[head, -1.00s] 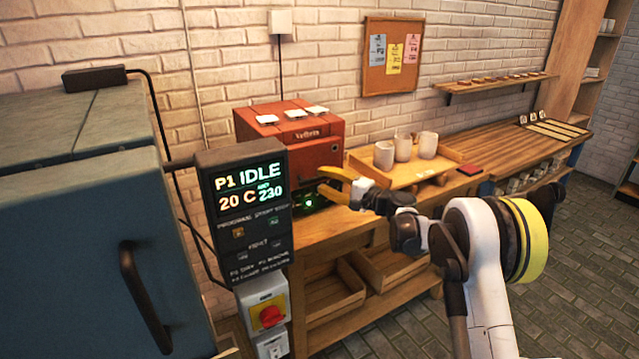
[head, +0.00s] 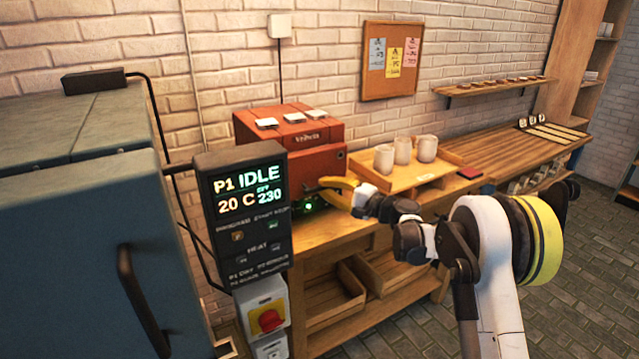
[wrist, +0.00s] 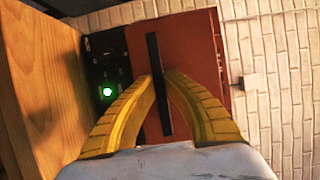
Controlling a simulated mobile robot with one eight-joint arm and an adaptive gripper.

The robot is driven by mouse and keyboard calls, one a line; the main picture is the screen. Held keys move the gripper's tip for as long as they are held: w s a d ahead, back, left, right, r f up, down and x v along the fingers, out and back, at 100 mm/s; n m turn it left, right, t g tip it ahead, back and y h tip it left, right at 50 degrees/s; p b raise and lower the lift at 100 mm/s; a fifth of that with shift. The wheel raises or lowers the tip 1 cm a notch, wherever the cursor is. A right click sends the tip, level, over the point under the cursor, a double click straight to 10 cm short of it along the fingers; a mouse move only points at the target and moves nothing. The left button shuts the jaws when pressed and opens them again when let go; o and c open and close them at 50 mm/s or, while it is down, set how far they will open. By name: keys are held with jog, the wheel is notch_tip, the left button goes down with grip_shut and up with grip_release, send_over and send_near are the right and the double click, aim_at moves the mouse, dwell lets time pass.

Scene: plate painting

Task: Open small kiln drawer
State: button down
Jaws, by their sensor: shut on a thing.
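The small kiln is a red box (head: 290,137) on the wooden bench, with white tiles on its top and a dark control strip with a green light along its base. In the wrist view its red drawer front (wrist: 190,45) carries a long black bar handle (wrist: 157,75). My gripper (head: 325,185) is at the kiln's front, and in the wrist view its yellow fingers (wrist: 161,80) are shut on the handle, one on each side. In the head view the handle is mostly hidden by the fingers and the control panel. The drawer appears closed.
A large blue-grey kiln (head: 80,240) and its control panel (head: 243,210), reading IDLE, stand close on the left. A wooden tray (head: 420,172) with white cups sits right of the red kiln. Open wooden bins (head: 335,295) lie on the shelf below. Floor at right is clear.

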jog(key=s+d, duration=0.5)
jog(key=s, duration=0.3)
jog(key=shift+d, duration=0.25)
jog(key=shift+s, duration=0.1)
jog(key=c, duration=1.5)
grip_release()
jog(key=shift+o, duration=0.2)
jog(key=v, duration=1.2)
